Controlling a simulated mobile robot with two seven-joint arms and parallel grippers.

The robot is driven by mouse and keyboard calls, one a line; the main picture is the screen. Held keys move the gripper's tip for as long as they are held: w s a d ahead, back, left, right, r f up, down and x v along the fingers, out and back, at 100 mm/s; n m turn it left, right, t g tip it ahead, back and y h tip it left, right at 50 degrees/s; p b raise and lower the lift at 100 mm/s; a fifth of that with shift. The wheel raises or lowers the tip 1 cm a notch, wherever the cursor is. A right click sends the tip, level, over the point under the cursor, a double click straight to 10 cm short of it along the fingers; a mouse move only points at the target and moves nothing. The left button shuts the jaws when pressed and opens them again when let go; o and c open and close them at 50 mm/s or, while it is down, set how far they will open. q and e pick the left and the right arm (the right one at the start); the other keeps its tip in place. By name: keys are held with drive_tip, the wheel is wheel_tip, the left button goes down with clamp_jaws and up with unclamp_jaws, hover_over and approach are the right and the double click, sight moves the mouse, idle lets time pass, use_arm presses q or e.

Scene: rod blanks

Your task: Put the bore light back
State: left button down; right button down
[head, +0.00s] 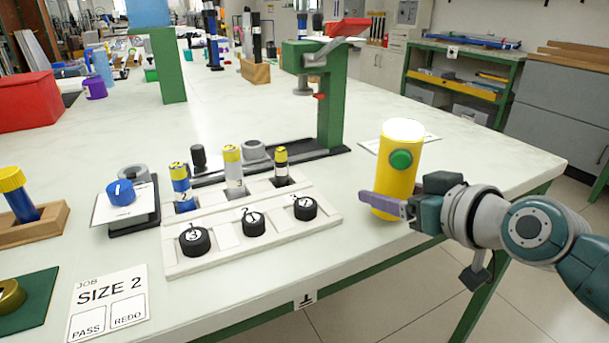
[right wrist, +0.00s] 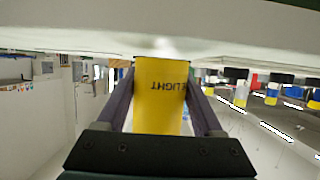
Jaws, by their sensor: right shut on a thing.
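The bore light (head: 397,185) is a yellow cylinder with a white top and a green button. It stands upright at the right front of the table. My right gripper (head: 385,206) is shut around its lower part. In the right wrist view the bore light (right wrist: 160,100) sits between both fingers, with "LIGHT" lettering upside down. Its end is close to the table surface; I cannot tell whether it touches. My left gripper is not in view.
A white card (head: 428,137) lies behind the bore light, partly hidden. A green stand (head: 332,100) with a red top is left of it. A white rack (head: 250,236) with black knobs and banded rods is further left. The table's front edge is near.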

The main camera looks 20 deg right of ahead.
drive_tip(key=shift+f, duration=0.45)
drive_tip(key=shift+f, duration=0.2)
drive_tip(key=shift+c, duration=0.2)
unclamp_jaws()
